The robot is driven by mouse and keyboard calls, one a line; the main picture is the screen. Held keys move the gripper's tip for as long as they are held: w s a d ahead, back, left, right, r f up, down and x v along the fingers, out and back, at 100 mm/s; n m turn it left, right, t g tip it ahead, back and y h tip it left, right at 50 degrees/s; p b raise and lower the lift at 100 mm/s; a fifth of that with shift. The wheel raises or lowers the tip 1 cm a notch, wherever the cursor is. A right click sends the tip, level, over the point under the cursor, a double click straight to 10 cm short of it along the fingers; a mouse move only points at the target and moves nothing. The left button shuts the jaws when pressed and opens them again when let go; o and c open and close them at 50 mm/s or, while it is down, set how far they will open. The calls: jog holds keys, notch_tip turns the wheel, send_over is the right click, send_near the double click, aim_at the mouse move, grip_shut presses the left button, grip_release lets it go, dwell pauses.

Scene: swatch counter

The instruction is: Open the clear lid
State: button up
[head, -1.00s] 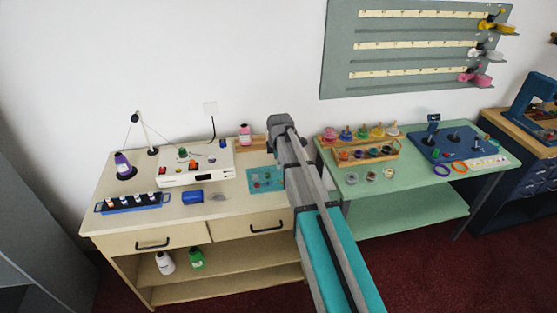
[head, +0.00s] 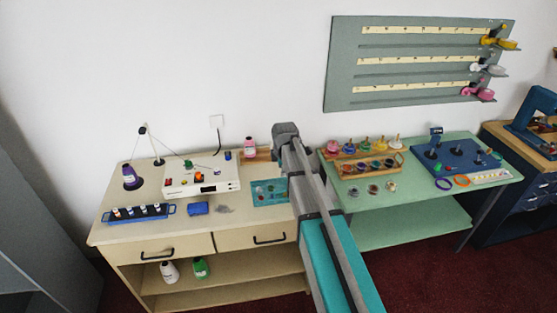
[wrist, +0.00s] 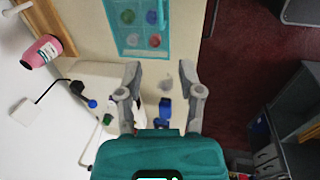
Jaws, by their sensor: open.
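A flat teal case (head: 272,191) with several coloured discs lies at the right end of the beige counter. It also shows at the top of the wrist view (wrist: 119,45), with green, blue and red discs behind its face. A clear lid over it cannot be made out for certain. My gripper (wrist: 160,72) is open and empty, its two fingers apart in the wrist view, below the case in that picture. In the head view my arm hides the fingers.
A white control box (head: 200,180) with coloured knobs stands left of the case. A pink bottle (head: 249,147) stands behind the case. A blue block (head: 198,208) and a bottle rack (head: 138,213) sit in front. The green table (head: 375,212) at right carries stamps and jars.

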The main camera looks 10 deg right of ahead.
jog(key=s+f+m+g+b, duration=0.1)
jog(key=s+f+m+b, duration=0.1)
jog(key=s+m, duration=0.7)
jog(key=s+f+m+g+b, duration=0.1)
jog(key=s+f+m+b, duration=0.2)
jog(key=s+m, duration=0.5)
jog(key=s, duration=0.9)
jog(key=shift+a+f+m, duration=0.15)
jog(key=shift+a+m, duration=0.25)
jog(key=w+r+m+t+p, duration=0.1)
jog(key=w+r+m+p, duration=0.1)
jog(key=w+m, duration=0.7)
jog(key=w+d+r+m+t+p, duration=0.1)
jog(key=w+r+m+p, duration=0.2)
jog(key=w+m, duration=0.6)
jog(key=w, duration=0.8)
jog(key=shift+d+r, duration=0.15)
jog(key=b, duration=1.4)
send_near(281, 189)
jog(key=s+f, duration=0.2)
jog(key=f, duration=0.1)
jog(key=s+a+f, duration=0.1)
jog(key=shift+s+f, duration=0.15)
jog(key=shift+f, duration=0.15)
